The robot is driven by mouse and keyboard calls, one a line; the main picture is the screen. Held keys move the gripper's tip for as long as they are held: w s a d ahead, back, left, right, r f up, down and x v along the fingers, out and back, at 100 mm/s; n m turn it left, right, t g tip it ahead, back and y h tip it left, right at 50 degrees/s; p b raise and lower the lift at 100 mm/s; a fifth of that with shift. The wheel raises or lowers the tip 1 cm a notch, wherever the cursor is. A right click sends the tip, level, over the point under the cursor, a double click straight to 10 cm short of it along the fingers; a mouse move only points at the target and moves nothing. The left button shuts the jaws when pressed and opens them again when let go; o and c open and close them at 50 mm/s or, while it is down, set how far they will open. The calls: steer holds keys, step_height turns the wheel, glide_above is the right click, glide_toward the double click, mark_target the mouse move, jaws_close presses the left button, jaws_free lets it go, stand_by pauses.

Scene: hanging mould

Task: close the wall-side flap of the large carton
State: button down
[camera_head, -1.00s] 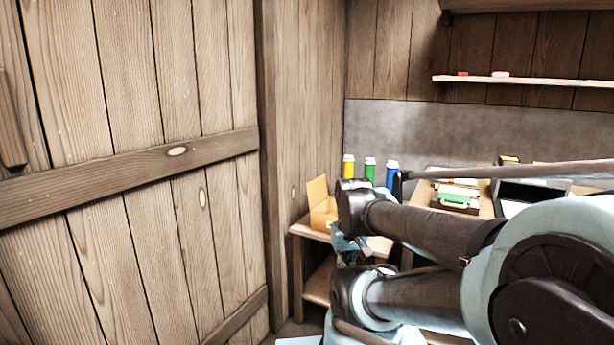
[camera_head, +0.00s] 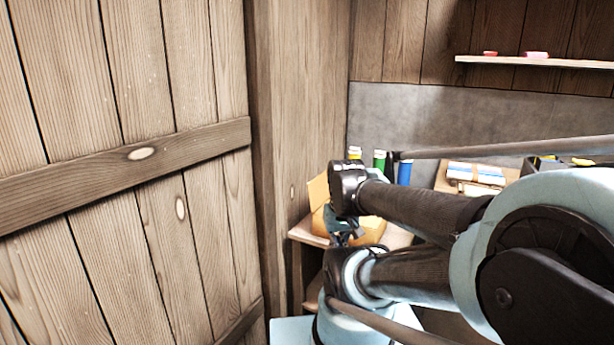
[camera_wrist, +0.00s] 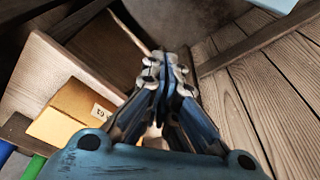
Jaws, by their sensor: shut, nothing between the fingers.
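A tan carton (camera_head: 372,231) stands on a low wooden bench in the corner, partly hidden behind my arm in the head view. One flap (camera_head: 318,190) stands up at its left, beside the wooden wall. My gripper (camera_head: 343,238) is in front of the carton in the head view and is mostly hidden by my own arm. In the wrist view my gripper (camera_wrist: 166,62) is shut and empty. A yellow-tan box with a small label (camera_wrist: 75,112) lies left of the fingers there, apart from them. I cannot tell its flaps in that view.
Yellow, green and blue cylinders (camera_head: 380,160) stand behind the carton. A wooden door (camera_head: 130,180) fills the left. A shelf (camera_head: 530,62) with small red and pink items hangs at upper right. A striped item (camera_head: 476,173) lies on the bench at right.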

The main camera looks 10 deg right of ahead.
steer(key=w+a+r+n, duration=0.1)
steer(key=w+r+n, duration=0.2)
steer(key=w+r, duration=0.45)
steer(key=w+a+r+n+y, duration=0.15)
steer(key=w+r, duration=0.25)
steer(key=w, duration=0.7)
steer(key=w+a+r+n+h, duration=0.1)
steer(key=w+r+n, duration=0.2)
steer(key=w+r, duration=0.45)
steer(key=w+a+f+n+g, duration=0.1)
steer(key=w+f+n, duration=0.15)
steer(key=w, duration=1.25)
step_height(320, 180, down, 9)
steer(key=s+d, duration=0.1)
steer(key=d, duration=0.1)
steer(key=shift+s+r+n+y, duration=0.2)
steer(key=shift+n+y, duration=0.1)
steer(key=shift+y, duration=0.15)
steer(key=shift+s+a+r, duration=0.1)
